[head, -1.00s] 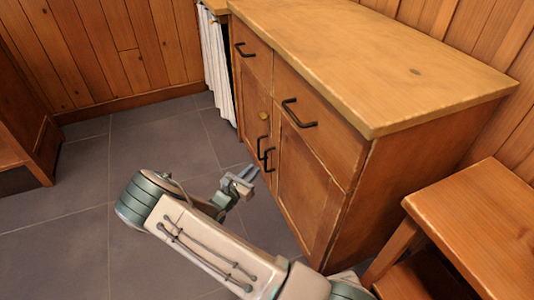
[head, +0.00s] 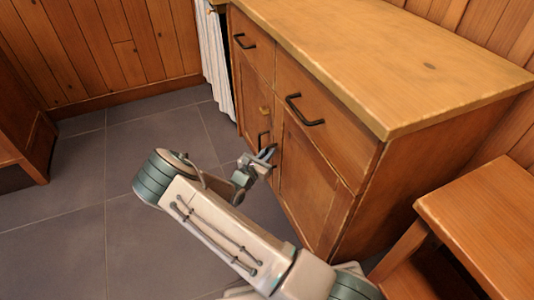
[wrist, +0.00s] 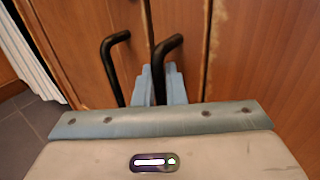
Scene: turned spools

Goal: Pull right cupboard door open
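The right cupboard door (head: 308,185) is the front panel under the right drawer, and it looks closed. Its black handle (wrist: 167,46) stands upright near the door's left edge. My gripper (head: 267,152) is at this handle, low in front of the cupboard. In the wrist view its two blue-grey fingers (wrist: 160,85) lie close on either side of the handle's bar, shut on it. The lower part of the bar is hidden between the fingers. In the head view the gripper covers most of the handle.
The left door's black handle (wrist: 113,65) is just left of my fingers. A drawer handle (head: 304,110) sits above. A wooden stool (head: 490,205) stands right of the cupboard. The tiled floor (head: 75,225) left of my arm is clear.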

